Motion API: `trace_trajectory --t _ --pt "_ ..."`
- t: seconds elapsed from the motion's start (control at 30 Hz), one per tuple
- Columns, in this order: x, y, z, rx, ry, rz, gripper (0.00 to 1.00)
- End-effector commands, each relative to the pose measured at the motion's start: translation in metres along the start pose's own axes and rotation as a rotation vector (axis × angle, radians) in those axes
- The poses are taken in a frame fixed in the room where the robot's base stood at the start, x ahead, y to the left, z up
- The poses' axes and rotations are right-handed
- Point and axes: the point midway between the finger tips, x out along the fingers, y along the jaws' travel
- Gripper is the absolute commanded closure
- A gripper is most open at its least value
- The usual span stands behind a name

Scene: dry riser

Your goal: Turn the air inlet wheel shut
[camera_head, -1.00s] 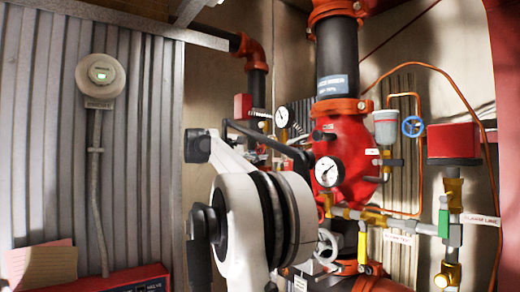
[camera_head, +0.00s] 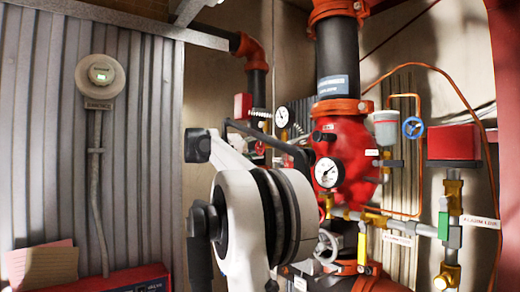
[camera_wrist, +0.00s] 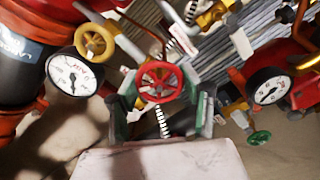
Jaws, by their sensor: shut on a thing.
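A red spoked handwheel (camera_wrist: 159,82) is in the middle of the wrist view, and no readable label on it names it as the air inlet wheel. My gripper (camera_wrist: 160,98) has its two dark, green-edged fingers on either side of this wheel and is shut on it. A coiled spring-like part shows below the wheel, between the fingers. In the head view my own arm covers much of the lower middle, and I cannot make out the gripper or the red wheel there.
In the wrist view, a yellow wheel (camera_wrist: 95,41) and a gauge (camera_wrist: 72,75) are close on the left. Another gauge (camera_wrist: 268,90) and a green wheel (camera_wrist: 260,138) are on the right. In the head view, a blue wheel (camera_head: 413,127), a red valve body (camera_head: 345,150) and copper tubing crowd the right.

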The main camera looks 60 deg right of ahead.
Motion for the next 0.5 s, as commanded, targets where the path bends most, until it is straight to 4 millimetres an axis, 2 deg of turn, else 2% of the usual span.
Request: trace_trajectory --t 0.5 --pt "0.0000 0.0004 0.0008 0.482 -0.002 -0.001 0.86"
